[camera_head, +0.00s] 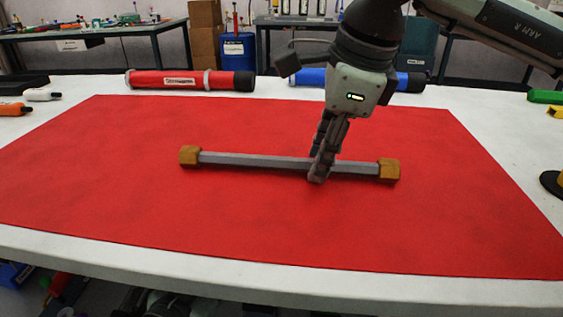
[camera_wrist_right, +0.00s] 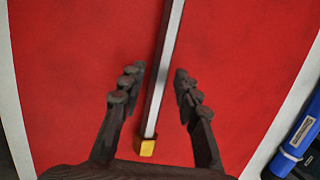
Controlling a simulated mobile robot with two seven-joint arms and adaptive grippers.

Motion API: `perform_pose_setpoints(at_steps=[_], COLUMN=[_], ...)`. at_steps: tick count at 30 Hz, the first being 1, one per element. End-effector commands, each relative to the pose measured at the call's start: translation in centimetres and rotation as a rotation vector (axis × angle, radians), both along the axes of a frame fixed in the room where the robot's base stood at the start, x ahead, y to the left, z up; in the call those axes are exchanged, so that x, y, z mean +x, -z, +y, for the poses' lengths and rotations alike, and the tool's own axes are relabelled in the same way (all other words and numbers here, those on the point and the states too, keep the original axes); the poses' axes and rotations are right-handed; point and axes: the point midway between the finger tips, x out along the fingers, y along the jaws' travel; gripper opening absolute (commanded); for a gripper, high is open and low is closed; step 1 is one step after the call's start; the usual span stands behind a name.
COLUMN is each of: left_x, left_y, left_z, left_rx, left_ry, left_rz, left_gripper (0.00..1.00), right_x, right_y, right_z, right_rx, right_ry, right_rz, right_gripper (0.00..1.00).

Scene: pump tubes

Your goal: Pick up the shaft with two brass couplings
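The grey shaft (camera_head: 250,159) lies across the red mat (camera_head: 270,220) in the head view, with a brass coupling on its left end (camera_head: 189,156) and another on its right end (camera_head: 389,170). My right gripper (camera_head: 319,168) is lowered over the shaft, right of its middle. In the right wrist view the shaft (camera_wrist_right: 162,80) runs between the two spread fingers (camera_wrist_right: 158,74), with gaps showing on both sides. One brass coupling (camera_wrist_right: 147,147) shows near the gripper base there; the other end is out of frame. My left gripper is not in view.
A red tube (camera_head: 190,80) and a blue tube (camera_head: 310,76) lie along the table's far edge; my right arm partly hides the blue one. Orange-and-white items (camera_head: 42,95) lie at the left, green and yellow pieces (camera_head: 545,97) at the right. The mat around the shaft is clear.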

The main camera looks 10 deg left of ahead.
Motion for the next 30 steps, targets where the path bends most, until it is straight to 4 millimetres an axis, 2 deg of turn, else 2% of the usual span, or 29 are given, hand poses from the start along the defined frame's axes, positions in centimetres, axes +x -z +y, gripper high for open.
perform_pose_setpoints(at_steps=[1, 6, 7, 17, 30], left_x=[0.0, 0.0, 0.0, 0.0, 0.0], left_y=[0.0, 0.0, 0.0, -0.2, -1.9], left_z=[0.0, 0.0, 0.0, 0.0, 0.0], left_rx=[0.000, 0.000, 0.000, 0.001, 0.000], left_ry=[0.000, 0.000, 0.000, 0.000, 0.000], left_rz=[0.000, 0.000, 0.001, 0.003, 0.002], left_gripper=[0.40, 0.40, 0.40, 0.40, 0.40], right_x=[0.0, 0.0, 0.0, 0.0, 0.0], right_y=[0.0, 0.0, 0.0, -0.5, -3.8], right_z=[0.0, 0.0, 0.0, 0.0, 0.1], right_rx=[0.000, 0.000, 0.000, 0.002, 0.003], right_ry=[0.000, 0.000, 0.000, 0.001, 0.000], right_rz=[0.000, 0.000, 0.000, -0.002, -0.002], right_gripper=[0.22, 0.01, 0.00, 0.00, 0.00])
